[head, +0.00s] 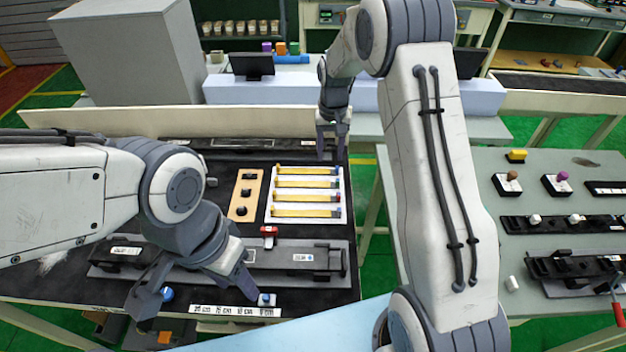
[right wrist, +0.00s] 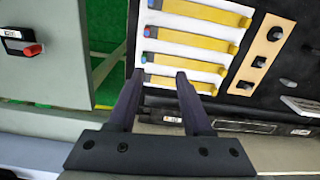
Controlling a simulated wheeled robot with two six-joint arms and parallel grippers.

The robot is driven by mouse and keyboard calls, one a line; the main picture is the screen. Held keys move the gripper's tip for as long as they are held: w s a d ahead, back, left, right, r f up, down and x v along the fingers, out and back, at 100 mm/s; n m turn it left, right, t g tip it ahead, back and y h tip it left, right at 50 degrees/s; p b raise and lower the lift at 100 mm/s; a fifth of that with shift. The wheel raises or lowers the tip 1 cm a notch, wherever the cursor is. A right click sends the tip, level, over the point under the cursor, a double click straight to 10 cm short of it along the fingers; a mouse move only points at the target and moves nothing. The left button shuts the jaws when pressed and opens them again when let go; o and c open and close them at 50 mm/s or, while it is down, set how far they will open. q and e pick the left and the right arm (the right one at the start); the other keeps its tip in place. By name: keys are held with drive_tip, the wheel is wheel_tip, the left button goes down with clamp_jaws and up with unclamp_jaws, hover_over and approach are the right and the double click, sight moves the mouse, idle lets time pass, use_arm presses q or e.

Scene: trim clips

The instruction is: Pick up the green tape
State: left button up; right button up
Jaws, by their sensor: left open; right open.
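Several yellow strips with small coloured end pieces lie in parallel on a white board (head: 270,213). The farthest strip (head: 305,171) also shows in the right wrist view (right wrist: 185,83), nearest my gripper. Its end piece there looks dark bluish; I cannot make out a clearly green tape. My right gripper (head: 333,153) is open and empty at the board's far right corner; in the right wrist view its fingertips (right wrist: 160,76) are spread by that strip's end, and contact cannot be told. My left gripper (head: 203,297) is open and empty over the table's front edge.
A tan plate (head: 256,199) with black knobs stands left of the board. A blue-topped piece (head: 265,299) is by my left gripper. A grey-green table (head: 450,195) stands right, across a gap.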

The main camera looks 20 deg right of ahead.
drive_tip(key=w+d+f+m, duration=0.1)
drive_tip(key=w+d+f, duration=0.1)
drive_tip(key=d+f, duration=0.15)
drive_tip(key=p, duration=0.2)
hover_over(338, 180)
wheel_tip(338, 180, down, 4)
drive_tip(key=shift+s+d+r, duration=0.1)
drive_tip(key=shift+d+r, duration=0.05)
wheel_tip(338, 180, down, 5)
drive_tip(key=p, duration=0.2)
drive_tip(key=shift+p, duration=0.35)
drive_tip(key=shift+f, duration=0.35)
drive_tip(key=shift+c, duration=0.3)
clamp_jaws()
